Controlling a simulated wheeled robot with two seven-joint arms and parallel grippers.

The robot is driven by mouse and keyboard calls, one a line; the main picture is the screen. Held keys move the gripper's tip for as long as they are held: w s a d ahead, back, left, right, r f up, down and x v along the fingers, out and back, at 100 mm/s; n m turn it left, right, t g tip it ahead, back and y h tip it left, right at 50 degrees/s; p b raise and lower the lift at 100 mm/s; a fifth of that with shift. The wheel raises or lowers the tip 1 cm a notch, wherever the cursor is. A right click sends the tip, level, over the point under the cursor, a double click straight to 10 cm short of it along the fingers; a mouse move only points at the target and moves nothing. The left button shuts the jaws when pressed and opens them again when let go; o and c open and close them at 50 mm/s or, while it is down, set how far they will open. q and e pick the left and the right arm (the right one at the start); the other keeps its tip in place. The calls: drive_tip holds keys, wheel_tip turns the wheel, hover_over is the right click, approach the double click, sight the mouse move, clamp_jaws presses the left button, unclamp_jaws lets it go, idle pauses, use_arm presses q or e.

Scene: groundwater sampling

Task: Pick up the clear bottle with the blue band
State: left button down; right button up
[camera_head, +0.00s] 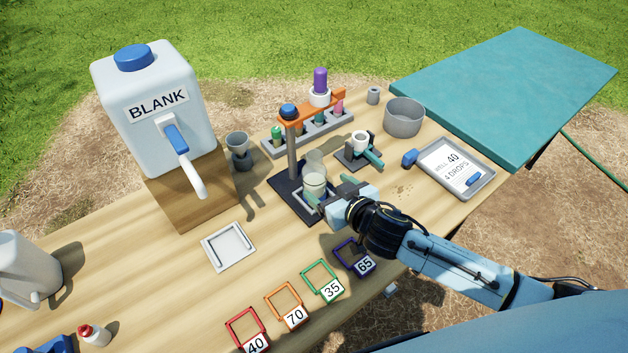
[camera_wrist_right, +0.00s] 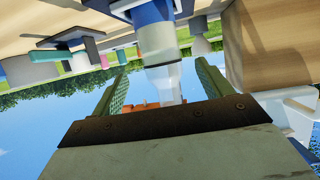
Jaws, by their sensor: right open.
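The clear bottle (camera_head: 315,163) stands upright at the filter stand, beneath its orange arm. Its lower part looks pale green through the clear wall, and I cannot make out the blue band in the head view. My right gripper (camera_head: 333,196) is open at the bottle's near side. In the right wrist view, which is upside down, the clear bottle (camera_wrist_right: 165,80) shows between the two green fingers, with a gap on each side. A blue part (camera_wrist_right: 152,12) lies at the top edge of that view and may be the band. My left gripper is not in view.
The stand's orange arm (camera_head: 312,107) and post (camera_head: 292,150) are close beside the bottle. A rack (camera_head: 290,143) with several colored vials is behind. The BLANK container (camera_head: 150,90) is left. Colored square frames (camera_head: 322,276) line the front edge.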

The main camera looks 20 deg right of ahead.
sight(321, 184)
drive_tip(key=shift+w+a+f, duration=0.1)
drive_tip(key=shift+w+f, duration=0.15)
drive_tip(key=shift+w, duration=0.35)
drive_tip(key=shift+x, duration=0.8)
drive_tip(key=b+x, duration=0.1)
drive_tip(key=x, duration=0.2)
drive_tip(key=shift+w+a+f, duration=0.15)
drive_tip(key=shift+w+a, duration=0.05)
drive_tip(key=shift+w+f, duration=0.1)
drive_tip(key=shift+w, duration=0.1)
drive_tip(key=shift+a, duration=0.1)
drive_tip(key=c, duration=1.2)
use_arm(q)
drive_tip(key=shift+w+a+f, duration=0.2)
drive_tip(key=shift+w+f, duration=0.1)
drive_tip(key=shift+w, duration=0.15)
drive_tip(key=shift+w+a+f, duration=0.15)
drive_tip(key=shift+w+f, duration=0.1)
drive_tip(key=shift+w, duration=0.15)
